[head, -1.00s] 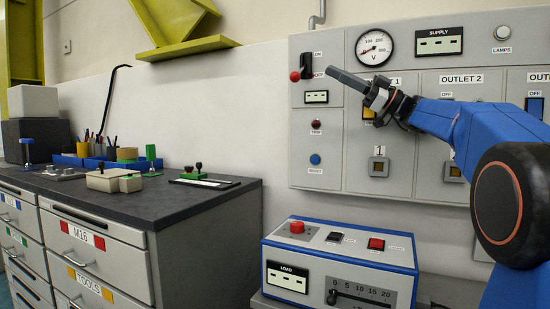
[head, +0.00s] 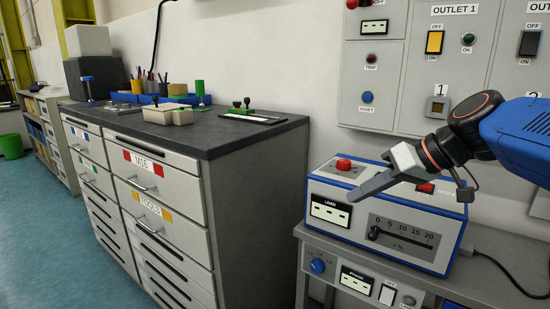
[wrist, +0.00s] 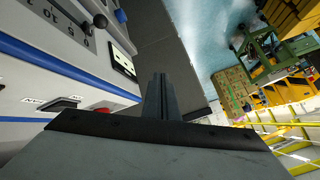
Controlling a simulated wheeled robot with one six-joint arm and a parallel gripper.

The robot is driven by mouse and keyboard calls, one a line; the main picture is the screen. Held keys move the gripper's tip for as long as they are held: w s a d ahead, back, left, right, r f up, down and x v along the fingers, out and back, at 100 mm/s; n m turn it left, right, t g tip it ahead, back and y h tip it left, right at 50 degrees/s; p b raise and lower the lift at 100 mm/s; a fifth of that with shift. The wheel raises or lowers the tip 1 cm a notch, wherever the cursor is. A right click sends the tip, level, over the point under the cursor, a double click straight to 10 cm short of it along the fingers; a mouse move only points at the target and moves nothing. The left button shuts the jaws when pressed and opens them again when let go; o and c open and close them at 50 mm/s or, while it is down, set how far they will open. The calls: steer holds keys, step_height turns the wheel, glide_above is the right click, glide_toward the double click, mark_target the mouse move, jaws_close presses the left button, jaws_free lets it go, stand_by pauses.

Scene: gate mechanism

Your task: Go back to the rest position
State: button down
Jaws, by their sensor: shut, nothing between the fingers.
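My gripper (head: 357,195) is shut and empty. In the head view it reaches in from the right on my blue arm and points down and left. It hangs in front of the blue and white load box (head: 462,240) and covers part of its face. I cannot tell whether it touches the box. In the wrist view the shut fingers (wrist: 161,95) show at the centre, with the load box (wrist: 70,70) on the left side.
The grey wall panel (head: 400,85) with switches and outlets is behind my arm. A drawer cabinet (head: 250,190) with a dark top stands to the left. The load box sits on a grey bench (head: 480,275). The blue-green floor (head: 60,240) at the left is clear.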

steer(key=s+d+f+m+h, duration=0.2)
steer(key=s+d+f, duration=0.3)
steer(key=f, duration=0.5)
steer(key=s+d+f+m+h, duration=0.2)
steer(key=s+d+f+h, duration=0.3)
steer(key=s+f, duration=0.5)
steer(key=shift+d+f+m+h, duration=0.2)
steer(key=shift+m+h, duration=0.1)
